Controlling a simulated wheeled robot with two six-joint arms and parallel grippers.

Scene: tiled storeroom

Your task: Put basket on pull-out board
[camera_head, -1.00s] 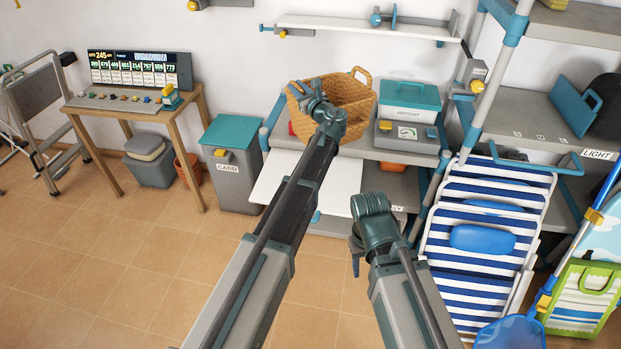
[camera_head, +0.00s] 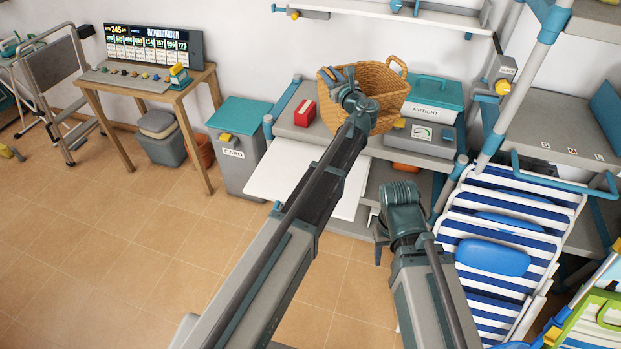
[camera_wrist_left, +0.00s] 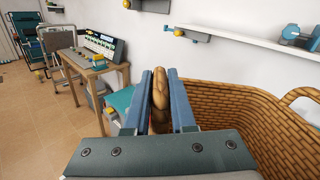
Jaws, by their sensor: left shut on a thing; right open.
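The woven tan basket (camera_head: 384,82) is at the shelf behind the board, in front of part of the airtight box. My left gripper (camera_head: 337,76) is shut on its left handle; the left wrist view shows the handle (camera_wrist_left: 160,100) between the fingers and the basket wall (camera_wrist_left: 225,98) to the right. I cannot tell whether the basket's bottom touches the shelf. The white pull-out board (camera_head: 279,172) sticks out below and left of the basket, bare where visible; my left arm crosses it. My right gripper (camera_head: 379,252) is open and empty, low in front of the shelf.
A red box (camera_head: 305,113) stands on the shelf left of the basket. The teal-lidded airtight box (camera_head: 436,92) and a grey scale (camera_head: 415,138) stand right. The card bin (camera_head: 237,150) flanks the board. Striped folding chairs (camera_head: 490,260) stand right.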

